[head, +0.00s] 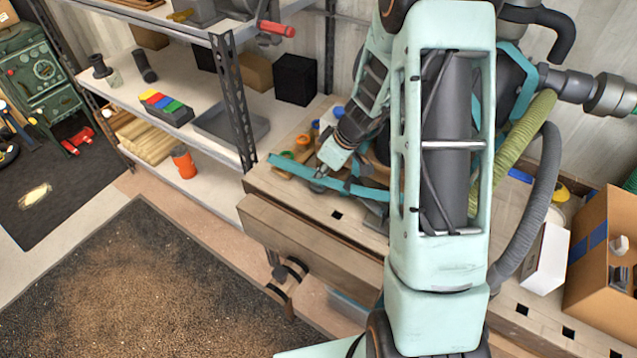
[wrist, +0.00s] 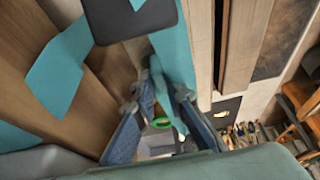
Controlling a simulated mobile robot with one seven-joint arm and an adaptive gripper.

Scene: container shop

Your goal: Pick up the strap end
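The teal strap (head: 358,190) lies along the workbench, with its free end (head: 281,161) reaching out near the bench's left front side. In the wrist view the strap (wrist: 172,50) runs down from the top and its narrow lower part passes between my fingers. My gripper (head: 319,182) points down at the strap close to the bench top. In the wrist view my gripper (wrist: 167,92) has its two fingers apart, one on each side of the strap. Whether either finger touches it is unclear. My arm hides part of the strap in the head view.
The wooden workbench (head: 262,185) has a vise handle on its front. A shelf rack (head: 235,100) stands to the left with a grey tray (head: 230,124). A cardboard box (head: 590,290) is on the bench at right. Several small colored items sit behind the strap.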

